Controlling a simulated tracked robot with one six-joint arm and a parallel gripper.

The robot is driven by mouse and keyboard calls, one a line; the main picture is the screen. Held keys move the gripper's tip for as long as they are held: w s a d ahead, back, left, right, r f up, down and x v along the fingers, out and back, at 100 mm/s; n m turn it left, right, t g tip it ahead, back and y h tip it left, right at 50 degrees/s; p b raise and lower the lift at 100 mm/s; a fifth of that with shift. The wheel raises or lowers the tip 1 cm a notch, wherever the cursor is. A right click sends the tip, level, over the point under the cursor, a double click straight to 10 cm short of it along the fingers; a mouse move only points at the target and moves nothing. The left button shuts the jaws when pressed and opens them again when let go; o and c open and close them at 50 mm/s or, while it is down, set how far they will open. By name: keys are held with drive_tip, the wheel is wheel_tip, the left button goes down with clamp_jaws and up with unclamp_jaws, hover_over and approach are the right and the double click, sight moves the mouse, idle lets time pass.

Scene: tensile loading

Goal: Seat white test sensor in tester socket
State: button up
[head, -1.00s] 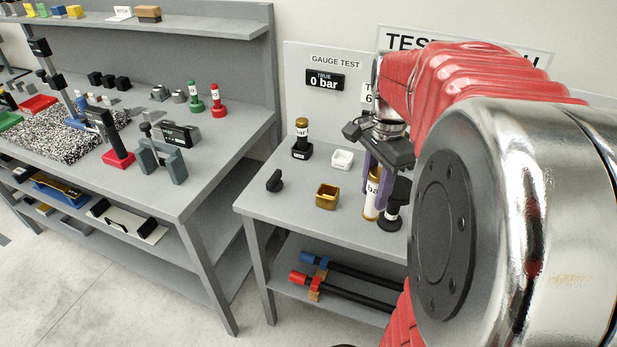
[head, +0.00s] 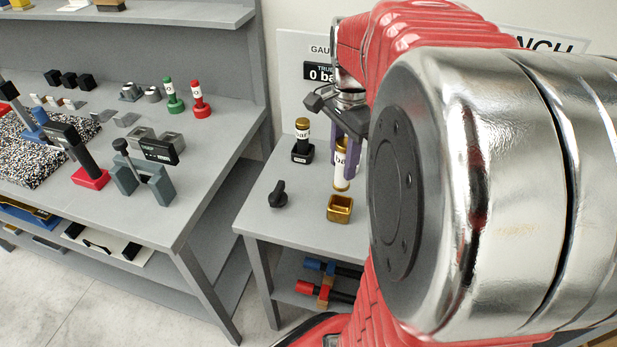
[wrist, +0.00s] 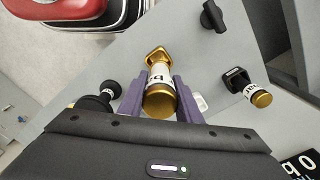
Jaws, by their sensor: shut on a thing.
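My gripper (head: 348,140) has purple fingers and is shut on a roughly upright cylindrical sensor (head: 341,172) with a white "bar" label and gold ends. The wrist view shows this sensor (wrist: 160,92) between both fingers, its gold cap towards the camera. A square gold socket (head: 340,208) stands on the bench below the sensor's lower end; it also shows in the wrist view (wrist: 158,54). The sensor looks above the socket, apart from it, but the exact alignment is unclear. A white socket (wrist: 200,103) is partly hidden behind a finger.
Another gold-capped, white-labelled sensor (head: 302,132) stands in a black socket (head: 302,154) at the left. A black knob-like part (head: 278,195) lies on the bench front. A dark round-topped piece (wrist: 110,90) stands left in the wrist view. My arm hides the bench's right side.

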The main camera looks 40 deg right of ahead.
sight(343, 181)
drive_tip(key=shift+d, duration=0.1)
drive_tip(key=shift+s+f, duration=0.15)
drive_tip(key=shift+f, duration=2.95)
drive_tip(key=shift+f, duration=0.1)
drive_tip(key=shift+f, duration=1.8)
drive_tip(key=o, duration=1.2)
drive_tip(key=shift+f, duration=0.1)
